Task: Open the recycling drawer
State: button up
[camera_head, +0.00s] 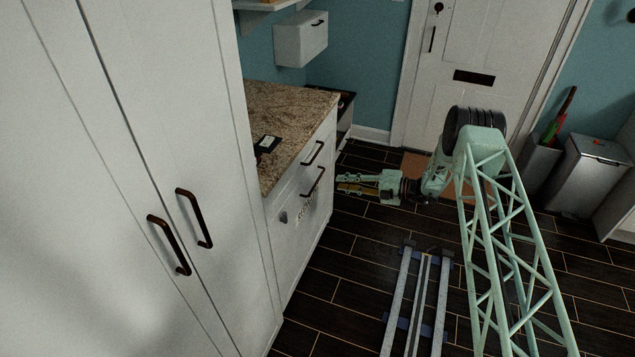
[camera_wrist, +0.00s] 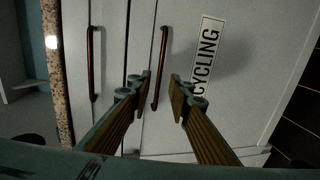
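The recycling drawer (camera_head: 293,232) is the white lower front under the granite counter, with a "RECYCLING" label. Its dark bar handle (camera_head: 314,182) runs along the top of the front; the drawer looks closed. My gripper (camera_head: 343,184) is open and empty, pointing at this handle from the right with a small gap visible. In the wrist view, the handle (camera_wrist: 160,68) appears between the two open fingertips (camera_wrist: 160,86), beyond them. The label (camera_wrist: 207,55) on the drawer front (camera_wrist: 235,95) is to its right, partly hidden by a finger.
A shallow upper drawer with its own handle (camera_head: 312,153) sits just above. The granite counter (camera_head: 285,115) holds a small dark item (camera_head: 267,144). A tall white cabinet (camera_head: 130,200) stands at left. Dark floor (camera_head: 350,255) in front of the drawer is clear beside my rail.

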aim_at(317, 181)
jog(key=b+x, duration=0.1)
jog(key=x, duration=1.1)
jog(key=shift+a+b, duration=0.1)
jog(key=shift+b, duration=0.25)
jog(key=shift+c, duration=0.7)
grip_shut()
